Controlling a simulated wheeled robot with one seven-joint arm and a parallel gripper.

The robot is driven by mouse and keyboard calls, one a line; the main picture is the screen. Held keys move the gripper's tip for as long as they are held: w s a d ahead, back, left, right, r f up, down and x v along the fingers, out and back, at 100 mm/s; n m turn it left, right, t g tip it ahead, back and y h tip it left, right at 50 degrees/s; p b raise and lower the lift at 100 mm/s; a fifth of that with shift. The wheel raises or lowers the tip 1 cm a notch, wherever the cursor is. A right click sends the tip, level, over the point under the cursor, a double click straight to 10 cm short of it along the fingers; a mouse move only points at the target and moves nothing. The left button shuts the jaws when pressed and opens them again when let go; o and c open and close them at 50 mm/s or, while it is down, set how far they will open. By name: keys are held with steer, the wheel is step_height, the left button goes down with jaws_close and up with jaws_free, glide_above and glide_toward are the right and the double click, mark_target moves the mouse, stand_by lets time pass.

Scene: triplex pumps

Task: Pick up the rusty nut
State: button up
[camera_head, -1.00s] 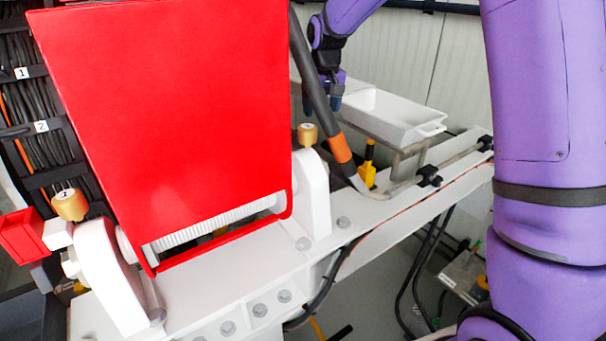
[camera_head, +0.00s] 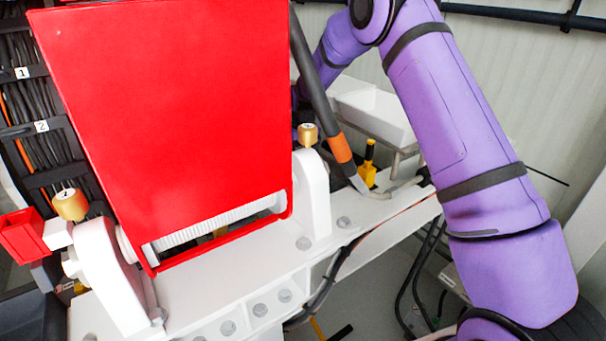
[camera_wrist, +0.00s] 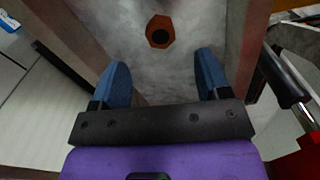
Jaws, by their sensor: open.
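The rusty nut (camera_wrist: 160,32) is an orange-brown hexagon with a dark hole. It lies on a worn grey metal surface (camera_wrist: 135,30) in the upper middle of the wrist view. My gripper (camera_wrist: 162,75) has two blue fingers spread apart with nothing between them. The nut is ahead of the fingertips in that view, roughly centred between them. The height of the fingers above the surface is hard to judge. In the head view the nut and the fingers are hidden, with my purple arm reaching behind the red panel (camera_head: 165,110).
A white tray (camera_head: 372,110) stands behind my arm in the head view. A dark pole with an orange band (camera_head: 340,148) and a yellow-handled part (camera_head: 368,165) are close by. In the wrist view, raised rusty edges flank the surface, and a black cylinder (camera_wrist: 287,80) is at right.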

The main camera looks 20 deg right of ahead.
steer(key=shift+s+f, duration=0.1)
steer(key=shift+f, duration=3.05)
steer(key=shift+c, duration=0.3)
steer(key=c, duration=1)
